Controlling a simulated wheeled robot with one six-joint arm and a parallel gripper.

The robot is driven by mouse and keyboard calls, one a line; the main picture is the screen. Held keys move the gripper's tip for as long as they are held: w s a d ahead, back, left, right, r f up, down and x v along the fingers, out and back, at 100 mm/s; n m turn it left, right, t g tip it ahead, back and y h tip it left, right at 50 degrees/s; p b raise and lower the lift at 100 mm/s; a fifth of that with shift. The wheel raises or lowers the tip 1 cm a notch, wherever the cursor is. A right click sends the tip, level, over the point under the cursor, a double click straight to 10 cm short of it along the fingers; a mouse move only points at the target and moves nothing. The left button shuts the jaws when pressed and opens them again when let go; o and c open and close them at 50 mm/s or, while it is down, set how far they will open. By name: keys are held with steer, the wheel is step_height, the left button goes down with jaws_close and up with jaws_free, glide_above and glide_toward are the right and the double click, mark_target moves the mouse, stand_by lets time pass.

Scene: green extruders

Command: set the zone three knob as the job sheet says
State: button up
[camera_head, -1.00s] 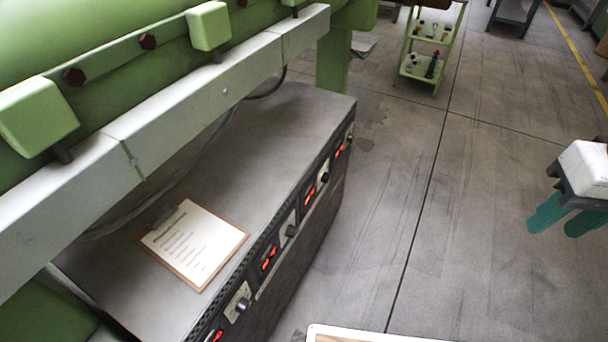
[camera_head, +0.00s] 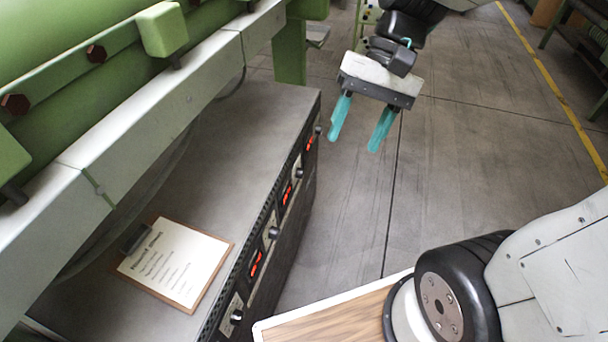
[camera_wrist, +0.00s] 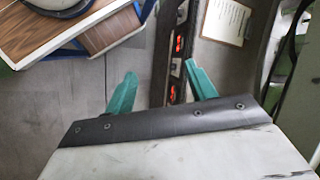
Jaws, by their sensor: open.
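The job sheet (camera_head: 178,262) is on a brown clipboard lying on top of the grey control cabinet (camera_head: 222,140). Its lines are too small to read here. The cabinet's front has several dark knobs, among them a near one (camera_head: 236,317), a middle one (camera_head: 273,232) and a farther one (camera_head: 298,173), with red lit displays between them. I cannot tell which is zone three. My gripper (camera_head: 354,138) is open and empty, in the air right of the cabinet's far end, apart from the knobs. In the wrist view the sheet (camera_wrist: 226,20) and the panel show beyond the teal fingers.
The green extruder barrel with its pale rail (camera_head: 150,110) overhangs the cabinet's left side. My wood-topped base is at the bottom. Open concrete floor (camera_head: 470,160) lies to the right, with a yellow line farther off. A green trolley (camera_head: 368,12) stands at the back, partly hidden.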

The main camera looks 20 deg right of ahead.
steer(key=w+f+m+t+y, duration=0.1)
steer(key=w+f+m+y, duration=0.85)
steer(key=w+f, duration=0.85)
steer(key=w+d+f+m+t+y, duration=0.25)
steer(key=w+f+m+t, duration=0.25)
steer(key=w+f, duration=0.3)
steer(key=m+t+h, duration=0.2)
steer(key=m+t, duration=0.5)
steer(key=m, duration=0.1)
glide_toward(300, 173)
steer(key=w+f+x, duration=0.1)
steer(key=x, duration=0.7)
steer(key=shift+f, duration=0.3)
steer(key=shift+w+d, duration=0.1)
steer(key=shift+d, duration=0.05)
steer(key=c, duration=1)
